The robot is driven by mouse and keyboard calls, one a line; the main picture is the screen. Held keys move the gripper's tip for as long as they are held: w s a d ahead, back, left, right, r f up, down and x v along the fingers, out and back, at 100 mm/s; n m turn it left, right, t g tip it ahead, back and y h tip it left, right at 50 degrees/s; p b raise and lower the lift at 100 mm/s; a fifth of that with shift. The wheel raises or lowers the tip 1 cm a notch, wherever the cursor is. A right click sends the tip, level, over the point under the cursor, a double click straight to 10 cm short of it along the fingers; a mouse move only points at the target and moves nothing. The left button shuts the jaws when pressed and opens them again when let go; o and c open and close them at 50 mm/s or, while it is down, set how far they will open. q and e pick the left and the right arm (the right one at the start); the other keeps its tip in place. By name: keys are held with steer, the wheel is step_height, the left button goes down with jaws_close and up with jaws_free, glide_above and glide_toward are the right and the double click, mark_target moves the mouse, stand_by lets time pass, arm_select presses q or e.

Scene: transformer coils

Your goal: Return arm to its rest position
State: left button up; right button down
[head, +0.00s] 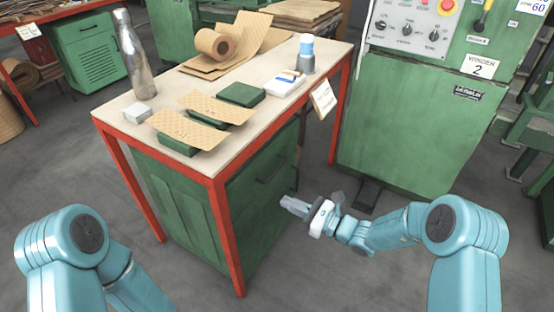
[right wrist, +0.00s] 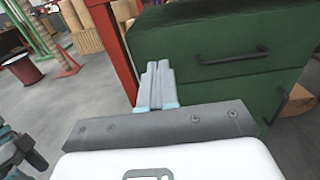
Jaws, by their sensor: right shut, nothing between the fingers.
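My right gripper (head: 296,205) is shut and empty. In the head view it is low beside the right side of the workbench, below the tabletop and apart from the green cabinet. The right wrist view shows its two fingers (right wrist: 157,86) pressed together, with the bench's green drawer cabinet (right wrist: 225,50) behind them. My left arm enters at the lower left of the head view, but its gripper is out of the frame.
The workbench (head: 262,112) has a red frame and carries a metal bottle (head: 135,55), a brown paper roll (head: 212,45), green blocks with tan sheets, and a blue-white bottle (head: 306,55). A green machine cabinet (head: 410,130) stands at right.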

steer(key=s+a+f+n+g+h, duration=0.2)
steer(key=s+f+n+g+h, duration=0.2)
steer(key=s+f+n+g, duration=0.75)
steer(key=s+d+f+n+h, duration=0.3)
steer(key=s+d+f, duration=0.15)
steer(key=s, duration=0.45)
steer(key=s+d+f+n+h, duration=0.3)
steer(key=s+d+f+h, duration=0.15)
steer(key=s, duration=0.45)
step_height(320, 180, up, 21)
steer(key=a+n+t+p, duration=0.1)
steer(key=n+p, duration=0.4)
steer(key=p, duration=1.5)
steer(key=shift+s+t, duration=0.3)
steer(key=shift+t, duration=0.15)
steer(key=shift+y, duration=0.25)
